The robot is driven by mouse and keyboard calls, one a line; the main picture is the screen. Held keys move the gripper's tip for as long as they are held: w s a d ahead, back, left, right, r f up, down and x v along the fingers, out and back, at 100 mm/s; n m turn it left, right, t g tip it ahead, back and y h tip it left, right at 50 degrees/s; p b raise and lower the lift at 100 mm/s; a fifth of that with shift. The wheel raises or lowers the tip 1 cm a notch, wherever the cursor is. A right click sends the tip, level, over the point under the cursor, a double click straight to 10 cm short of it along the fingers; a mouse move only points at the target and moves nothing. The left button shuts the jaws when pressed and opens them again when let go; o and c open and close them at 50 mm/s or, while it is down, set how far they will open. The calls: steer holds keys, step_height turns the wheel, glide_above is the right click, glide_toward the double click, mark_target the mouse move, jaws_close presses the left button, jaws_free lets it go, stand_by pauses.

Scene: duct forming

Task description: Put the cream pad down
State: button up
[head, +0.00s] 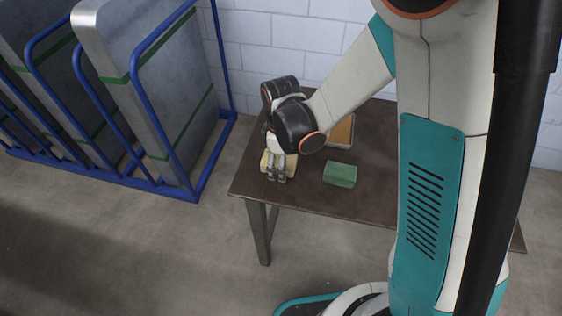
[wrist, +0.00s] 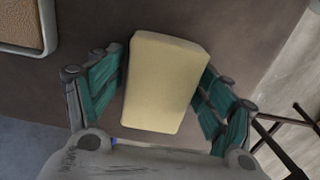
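The cream pad (wrist: 165,82) is a pale rectangular block between the two teal-lined fingers of my gripper (wrist: 166,62) in the wrist view. The fingers press on its two sides, and it sits slightly tilted between them. In the head view my gripper (head: 277,178) points down over the left end of the brown table (head: 300,197). The cream pad (head: 266,161) shows there partly behind the fingers, at or just above the tabletop; I cannot tell whether it touches.
A green block (head: 340,174) lies on the table to the right of my gripper. A tray with a tan-orange inside (head: 342,131) stands behind it, partly hidden by my arm. A blue rack (head: 190,192) with grey duct panels stands left of the table. The table's front middle is clear.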

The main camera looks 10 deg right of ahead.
step_height(320, 180, up, 13)
steer(key=p, duration=0.5)
stand_by(0.5)
steer(key=w+d+r+m+t+p, duration=0.25)
steer(key=d+r, duration=0.35)
steer(key=r, duration=0.3)
steer(key=s+d+r+m+t+b, duration=0.1)
steer(key=s+d+r+m+t, duration=0.1)
steer(key=s, duration=0.5)
steer(key=s+d+r+m+t+b, duration=0.1)
steer(key=s+d+r+m+t, duration=0.1)
steer(key=s+d+r+m, duration=0.2)
steer(key=shift+s+d+m+t, duration=0.35)
steer(key=shift+s+d+m, duration=0.65)
steer(key=shift+s+m, duration=1.45)
steer(key=shift+w+m, duration=0.3)
